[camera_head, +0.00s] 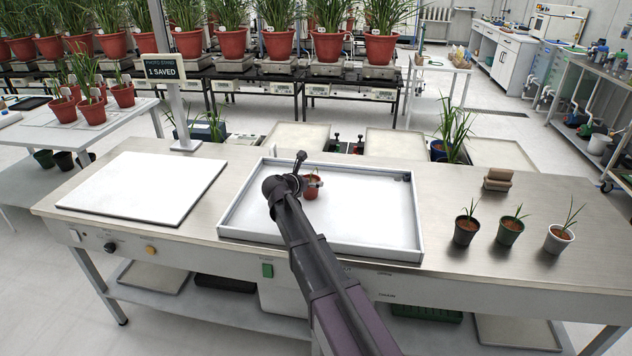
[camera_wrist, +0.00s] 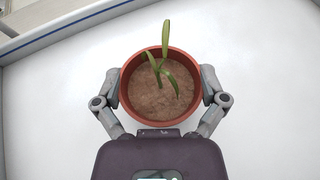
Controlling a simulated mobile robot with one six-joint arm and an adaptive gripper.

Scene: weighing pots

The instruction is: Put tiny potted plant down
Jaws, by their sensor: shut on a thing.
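The tiny potted plant is a small red-brown pot (camera_head: 312,190) with brown soil and a few short green leaves. It also shows in the wrist view (camera_wrist: 160,95), upright between my fingers. My gripper (camera_wrist: 163,85) is shut on the pot, with one finger against each side of the rim. In the head view my gripper (camera_head: 308,182) and the pot are over the left-middle part of a white tray (camera_head: 375,215) with a raised grey rim. I cannot tell whether the pot's base touches the tray floor.
A flat white board (camera_head: 145,187) lies on the bench to the left, beside a sign reading "1 SAVED" (camera_head: 164,68). Three small potted plants (camera_head: 510,231) stand to the right of the tray, near a small brown block (camera_head: 497,179). The tray is otherwise mostly clear.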

